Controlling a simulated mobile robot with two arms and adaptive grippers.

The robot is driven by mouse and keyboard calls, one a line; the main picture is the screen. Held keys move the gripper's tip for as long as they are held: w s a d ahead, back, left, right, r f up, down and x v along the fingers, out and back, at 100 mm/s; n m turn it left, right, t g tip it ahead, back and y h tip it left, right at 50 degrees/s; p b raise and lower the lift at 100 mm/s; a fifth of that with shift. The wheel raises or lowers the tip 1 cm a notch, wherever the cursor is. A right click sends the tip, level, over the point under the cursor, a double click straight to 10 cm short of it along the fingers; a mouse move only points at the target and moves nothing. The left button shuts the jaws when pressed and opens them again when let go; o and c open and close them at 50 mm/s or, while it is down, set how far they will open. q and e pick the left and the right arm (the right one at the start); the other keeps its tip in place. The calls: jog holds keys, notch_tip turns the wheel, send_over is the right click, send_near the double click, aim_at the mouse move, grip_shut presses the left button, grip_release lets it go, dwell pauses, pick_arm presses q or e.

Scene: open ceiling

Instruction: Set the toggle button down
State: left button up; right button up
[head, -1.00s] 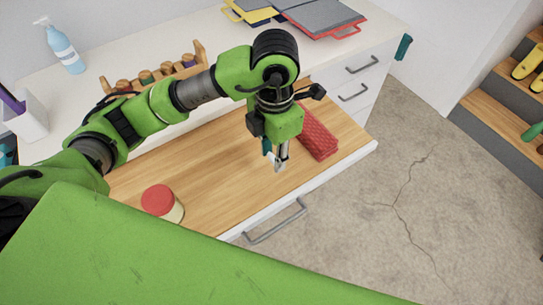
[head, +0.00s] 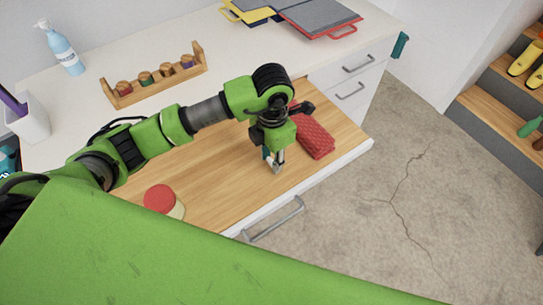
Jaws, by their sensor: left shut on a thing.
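My left gripper (head: 275,164) points down over the wooden floor of the open drawer (head: 215,170). It is shut on a small greyish thing, taken to be the toggle button (head: 277,169), mostly hidden by the fingers. The button is at or just above the wooden surface; I cannot tell whether it touches. A bit of teal shows beside the fingers. My right gripper is not in view.
A red textured case (head: 315,138) lies just right of the gripper. A red-lidded jar (head: 160,198) stands at the drawer's front left. Bare wood lies left of the gripper.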

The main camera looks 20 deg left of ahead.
pick_arm(q)
jog(key=o, duration=0.7)
jog(key=shift+f, duration=0.1)
jog(key=shift+r, duration=0.3)
jog(key=shift+d+r+b, duration=0.1)
jog(key=shift+r+b, duration=0.65)
jog(key=shift+r, duration=5.1)
